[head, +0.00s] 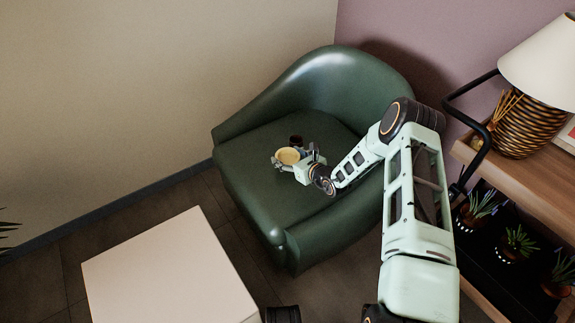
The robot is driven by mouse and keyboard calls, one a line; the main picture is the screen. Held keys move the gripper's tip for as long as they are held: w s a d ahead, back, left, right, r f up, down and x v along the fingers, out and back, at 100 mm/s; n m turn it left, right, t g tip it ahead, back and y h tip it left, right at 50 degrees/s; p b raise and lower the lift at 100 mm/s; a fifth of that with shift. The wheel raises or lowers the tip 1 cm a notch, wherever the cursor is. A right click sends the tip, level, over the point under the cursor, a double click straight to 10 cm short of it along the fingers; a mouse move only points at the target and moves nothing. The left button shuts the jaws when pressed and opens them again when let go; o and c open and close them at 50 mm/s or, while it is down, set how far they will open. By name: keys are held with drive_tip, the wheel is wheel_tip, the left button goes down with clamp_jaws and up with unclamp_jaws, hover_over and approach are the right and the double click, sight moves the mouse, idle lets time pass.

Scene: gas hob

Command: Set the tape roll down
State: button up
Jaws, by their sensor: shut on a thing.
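The tape roll (288,156) is small, round and yellowish. It sits between the fingers of my gripper (286,160), over the seat of the green armchair (260,192). My gripper is shut on the tape roll. I cannot tell whether the roll touches the seat or hangs just above it. A small dark round object (296,140) is on the seat right behind the roll. My arm reaches in from the right.
The armchair's backrest and arms curve around the seat. A pale box-like table (170,275) stands at the lower left. A wooden shelf (535,180) at the right carries a lamp (530,105), with potted plants (518,242) below. The front part of the seat is clear.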

sight(287, 162)
drive_tip(key=shift+w+f, duration=0.15)
drive_tip(key=shift+f, duration=0.05)
drive_tip(key=shift+w+f+b, duration=0.15)
drive_tip(key=shift+f+b, duration=0.7)
drive_tip(key=shift+f, duration=0.75)
drive_tip(key=shift+f, duration=0.1)
drive_tip(key=o, duration=1.2)
drive_tip(key=shift+c, duration=0.2)
